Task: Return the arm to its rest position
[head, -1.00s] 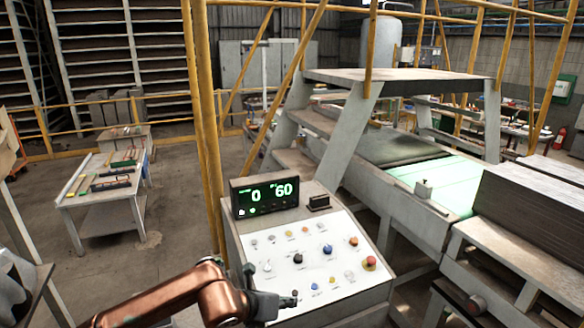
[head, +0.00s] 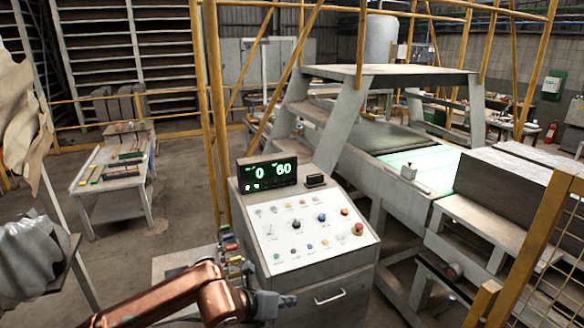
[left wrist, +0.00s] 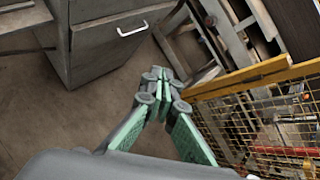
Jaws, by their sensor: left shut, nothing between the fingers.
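My left arm, copper-coloured, comes in from the lower left of the head view. My left gripper (head: 288,301) is shut and empty, beside the lower front of the control console (head: 330,268). In the left wrist view its green-padded fingers (left wrist: 166,80) meet at the tips, with floor behind them. The console has a white sloping panel (head: 310,235) with buttons and knobs, and a display (head: 265,173) reading 0 and 60. My right gripper is out of view.
A yellow mesh fence (head: 540,265) stands at the right and shows close by in the left wrist view (left wrist: 255,110). A work table (head: 115,175) with tools stands at the left. A conveyor (head: 410,165) runs behind the console.

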